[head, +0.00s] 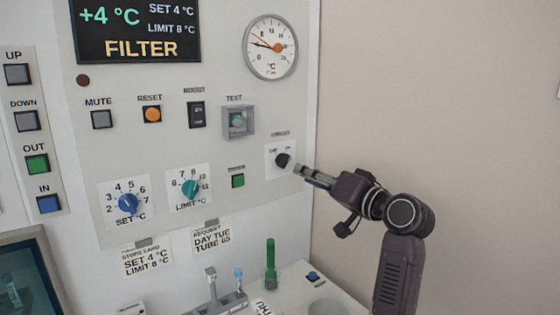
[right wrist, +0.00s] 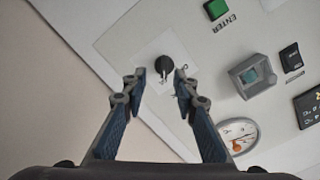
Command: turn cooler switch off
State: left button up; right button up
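The cooler switch is a small black rotary knob (head: 283,160) on a white label plate at the lower right of the panel. It also shows in the right wrist view (right wrist: 164,64), where its pointer side faces the gripper. The label above it is too small to read surely. My right gripper (head: 303,171) comes in from the right, close to the knob. In the right wrist view the two fingers (right wrist: 162,86) are apart, with the knob just beyond and between their tips. Nothing is held, and contact with the knob cannot be made out. My left gripper is not in view.
A green button (head: 238,181), a teal dial (head: 190,188) and a blue dial (head: 127,203) lie left of the switch. A recessed TEST switch (head: 238,121) is above left. Below, a shelf carries a green tube (head: 270,262). The bare wall at right is clear.

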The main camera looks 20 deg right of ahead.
aim_at(287, 161)
jog(key=p+x, duration=0.1)
jog(key=x, duration=0.2)
jog(key=r+p+x, duration=0.1)
jog(key=x, duration=0.2)
jog(key=shift+w+r, duration=0.2)
jog(key=shift+w, duration=0.05)
jog(key=shift+w+a, duration=0.15)
jog(key=shift+w, duration=0.2)
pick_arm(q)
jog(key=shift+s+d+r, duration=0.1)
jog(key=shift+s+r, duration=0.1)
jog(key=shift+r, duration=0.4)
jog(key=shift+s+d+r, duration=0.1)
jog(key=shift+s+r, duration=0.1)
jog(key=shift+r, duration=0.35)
pick_arm(e)
grip_shut()
